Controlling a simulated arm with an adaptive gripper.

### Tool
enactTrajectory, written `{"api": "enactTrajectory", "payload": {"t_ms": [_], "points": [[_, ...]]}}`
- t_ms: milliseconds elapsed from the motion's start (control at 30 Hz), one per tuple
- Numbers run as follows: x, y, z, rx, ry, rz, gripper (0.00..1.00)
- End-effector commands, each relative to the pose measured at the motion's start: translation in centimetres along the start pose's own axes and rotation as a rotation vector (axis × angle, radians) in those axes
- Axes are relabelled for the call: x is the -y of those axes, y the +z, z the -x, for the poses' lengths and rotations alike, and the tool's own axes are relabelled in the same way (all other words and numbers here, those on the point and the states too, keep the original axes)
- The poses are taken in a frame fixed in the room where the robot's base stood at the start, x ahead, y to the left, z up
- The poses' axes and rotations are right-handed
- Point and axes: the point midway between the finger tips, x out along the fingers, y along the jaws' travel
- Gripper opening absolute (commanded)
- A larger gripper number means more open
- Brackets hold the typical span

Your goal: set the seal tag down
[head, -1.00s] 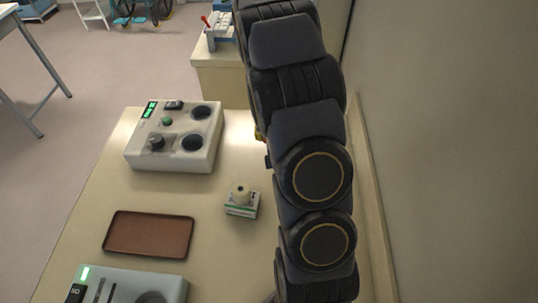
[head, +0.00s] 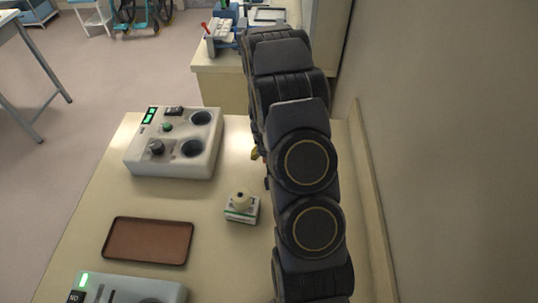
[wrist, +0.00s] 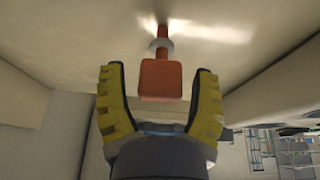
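The seal tag (wrist: 160,80) shows in the wrist view as an orange-red block with a thin stem running up through a pale ring. My gripper (wrist: 162,85) has its yellow fingers apart, one on each side of the block. A narrow gap shows between the block and each finger, so the gripper looks open around it. What the stem's far end rests on is unclear. In the head view my arm hides the tag and most of the gripper; only a bit of yellow finger (head: 256,154) shows at the arm's left edge.
On the beige table (head: 90,232) are a white control box (head: 172,168), a brown tray (head: 148,241), a small white-and-green box with a round top (head: 241,208), and a grey device (head: 120,290). A wall (head: 450,150) stands close on the right.

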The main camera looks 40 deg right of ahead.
Motion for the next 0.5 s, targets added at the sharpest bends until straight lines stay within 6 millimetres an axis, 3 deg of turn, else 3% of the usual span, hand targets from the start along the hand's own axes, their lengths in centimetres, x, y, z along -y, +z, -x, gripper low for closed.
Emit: {"api": "enactTrajectory", "payload": {"t_ms": [267,500], "points": [[0.0,-0.1,0.2,-0.001,0.0,0.0,0.62],[0.0,-0.3,2.7,-0.004,-0.001,0.0,0.62]]}}
